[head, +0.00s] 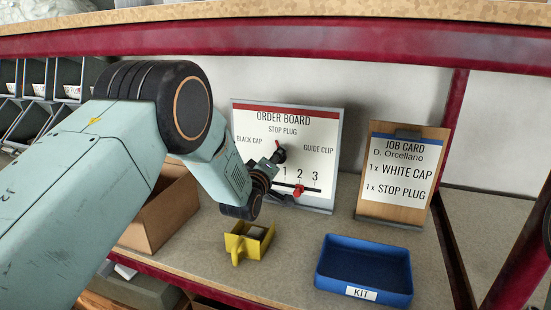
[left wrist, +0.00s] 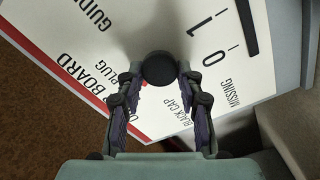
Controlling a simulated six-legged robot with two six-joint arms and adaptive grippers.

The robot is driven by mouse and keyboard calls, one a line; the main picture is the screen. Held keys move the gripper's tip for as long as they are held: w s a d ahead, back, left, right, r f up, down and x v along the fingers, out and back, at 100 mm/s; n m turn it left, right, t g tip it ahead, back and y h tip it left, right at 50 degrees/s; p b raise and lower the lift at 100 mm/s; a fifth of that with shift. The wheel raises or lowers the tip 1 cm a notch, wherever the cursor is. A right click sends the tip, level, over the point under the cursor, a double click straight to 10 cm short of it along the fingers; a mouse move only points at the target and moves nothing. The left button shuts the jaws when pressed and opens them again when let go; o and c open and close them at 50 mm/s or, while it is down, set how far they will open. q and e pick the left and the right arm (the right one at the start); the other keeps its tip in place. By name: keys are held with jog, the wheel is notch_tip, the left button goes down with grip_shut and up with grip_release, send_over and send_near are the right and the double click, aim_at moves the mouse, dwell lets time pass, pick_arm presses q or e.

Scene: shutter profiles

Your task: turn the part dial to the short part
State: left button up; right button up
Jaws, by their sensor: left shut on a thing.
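The white order board (head: 244,170) stands upright at the back of the bench, with BLACK CAP, STOP PLUG and GUIDE CLIP lettered around its dial. The dial's black knob (left wrist: 160,68) shows between my left fingertips in the left wrist view. My left gripper (head: 276,158) reaches the board from the left and is shut on the knob; it also shows in the left wrist view (left wrist: 160,76). A row of numbers with a red-knobbed slider (head: 298,189) is below the dial. My right gripper is not in view.
A job card (head: 398,165) on a wooden board stands right of the order board, naming a white cap and a stop plug. An empty blue kit tray (head: 365,292) and a yellow holder (head: 238,247) sit in front. A cardboard box (head: 165,215) is at left.

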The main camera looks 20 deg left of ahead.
pick_arm(q)
jog(key=n, duration=0.6)
jog(key=shift+d+f, duration=0.15)
jog(key=shift+f, duration=0.15)
dwell(0.3)
jog(key=o, duration=1.1)
jog(key=shift+w+r+n, duration=0.1)
jog(key=shift+n, duration=0.2)
jog(key=s, duration=1.2)
jog(key=shift+s+a, duration=0.1)
jog(key=shift+a, duration=0.2)
